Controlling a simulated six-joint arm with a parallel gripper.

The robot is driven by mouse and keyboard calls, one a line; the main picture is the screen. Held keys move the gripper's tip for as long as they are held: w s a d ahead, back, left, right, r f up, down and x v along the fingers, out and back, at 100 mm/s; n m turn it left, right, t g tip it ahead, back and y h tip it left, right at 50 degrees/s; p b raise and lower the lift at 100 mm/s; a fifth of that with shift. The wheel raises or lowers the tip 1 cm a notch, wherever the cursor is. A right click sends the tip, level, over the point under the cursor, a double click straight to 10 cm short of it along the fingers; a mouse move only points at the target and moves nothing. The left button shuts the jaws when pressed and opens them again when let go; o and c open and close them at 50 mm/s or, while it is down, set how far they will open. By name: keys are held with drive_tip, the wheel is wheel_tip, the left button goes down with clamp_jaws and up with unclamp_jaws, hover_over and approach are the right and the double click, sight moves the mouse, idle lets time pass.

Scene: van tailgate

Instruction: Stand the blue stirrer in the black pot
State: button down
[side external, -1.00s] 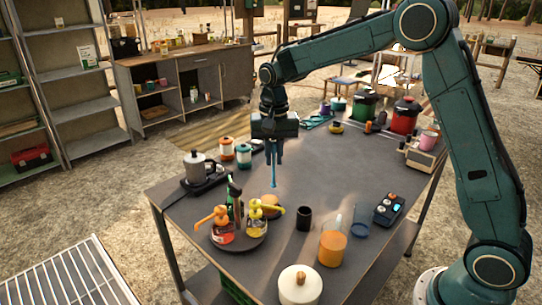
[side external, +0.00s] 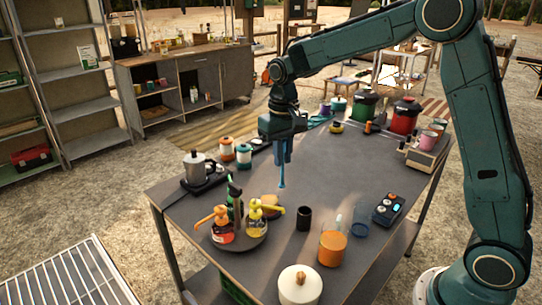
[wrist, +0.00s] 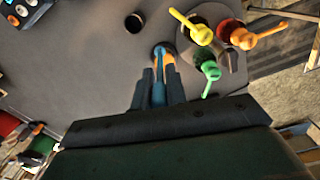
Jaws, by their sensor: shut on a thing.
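My gripper (side external: 283,158) is shut on the blue stirrer (side external: 282,178), which hangs roughly upright with its lower end above the table. The stirrer (wrist: 159,92) also shows between the fingers (wrist: 158,88) in the wrist view. The black pot (side external: 304,219) is a small dark cup standing on the table, to the right of and nearer the camera than the stirrer in the side view. In the wrist view the pot (wrist: 134,22) lies ahead and slightly left of the stirrer, apart from it. The stirrer's upper part is hidden by the fingers.
A round tray (side external: 246,244) with several pump bottles stands left of the pot. A brownish round item (side external: 270,207) sits between them. An orange-filled jar (side external: 332,249), a clear blue glass (side external: 361,221) and a keypad box (side external: 388,209) stand right. The table middle is clear.

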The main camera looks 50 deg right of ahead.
drive_tip(key=s+d+r+n, duration=0.3)
drive_tip(key=s+d+r, duration=0.15)
drive_tip(key=r, duration=0.25)
wheel_tip(320, 180, down, 16)
drive_tip(key=shift+s+a+r, duration=0.15)
drive_tip(key=shift+s+a, duration=0.25)
drive_tip(key=shift+a, duration=0.05)
drive_tip(key=shift+f, duration=2.15)
drive_tip(key=shift+f, duration=0.15)
drive_tip(key=c, duration=1.4)
unclamp_jaws()
